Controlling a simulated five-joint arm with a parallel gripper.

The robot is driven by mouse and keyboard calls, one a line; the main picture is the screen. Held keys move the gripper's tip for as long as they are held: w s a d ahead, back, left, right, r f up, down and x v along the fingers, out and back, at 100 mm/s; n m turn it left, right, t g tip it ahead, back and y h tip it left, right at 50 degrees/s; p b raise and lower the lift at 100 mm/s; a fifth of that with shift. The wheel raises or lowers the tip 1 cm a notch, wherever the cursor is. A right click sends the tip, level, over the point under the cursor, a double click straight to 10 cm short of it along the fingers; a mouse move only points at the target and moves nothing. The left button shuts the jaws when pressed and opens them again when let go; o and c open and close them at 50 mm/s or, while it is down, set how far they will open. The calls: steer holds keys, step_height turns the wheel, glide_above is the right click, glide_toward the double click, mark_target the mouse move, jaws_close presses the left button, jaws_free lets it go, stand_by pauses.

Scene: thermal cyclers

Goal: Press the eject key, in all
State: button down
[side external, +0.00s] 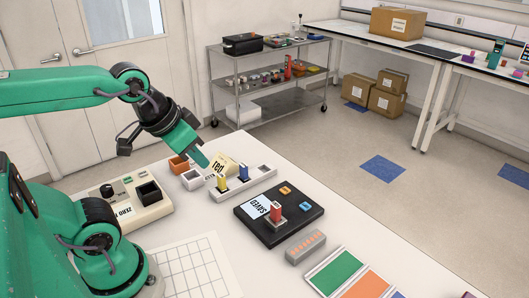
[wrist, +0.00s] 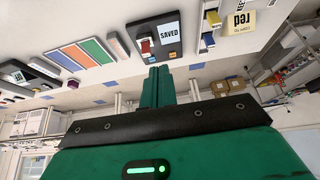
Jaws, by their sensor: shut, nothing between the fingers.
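A black device (side external: 297,222) lies on the white table, with a pale screen (side external: 258,207) reading "SAVED". A red lever or key (side external: 276,210) stands on it, beside a small orange key (side external: 285,190) and a blue key (side external: 305,205). Their marks are too small to read, so I cannot tell which is the eject key. The device also shows at the top of the wrist view, with its screen (wrist: 169,29) and red part (wrist: 145,46). My gripper (side external: 203,161) is shut and empty, above the table to the left of the device, apart from it.
A white rack (side external: 262,178) with yellow and blue pieces stands between my gripper and the device. A beige unit (side external: 150,210) sits left. A grey strip (side external: 305,246) and coloured panels (side external: 335,271) lie in front. A gridded sheet (side external: 200,268) lies flat nearby.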

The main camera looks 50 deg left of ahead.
steer(key=shift+w, duration=0.2)
steer(key=m+t, duration=0.4)
steer(key=m, duration=0.4)
glide_above(282, 191)
step_height(282, 191, down, 12)
steer(key=shift+f, duration=0.1)
steer(key=shift+f, duration=4.2)
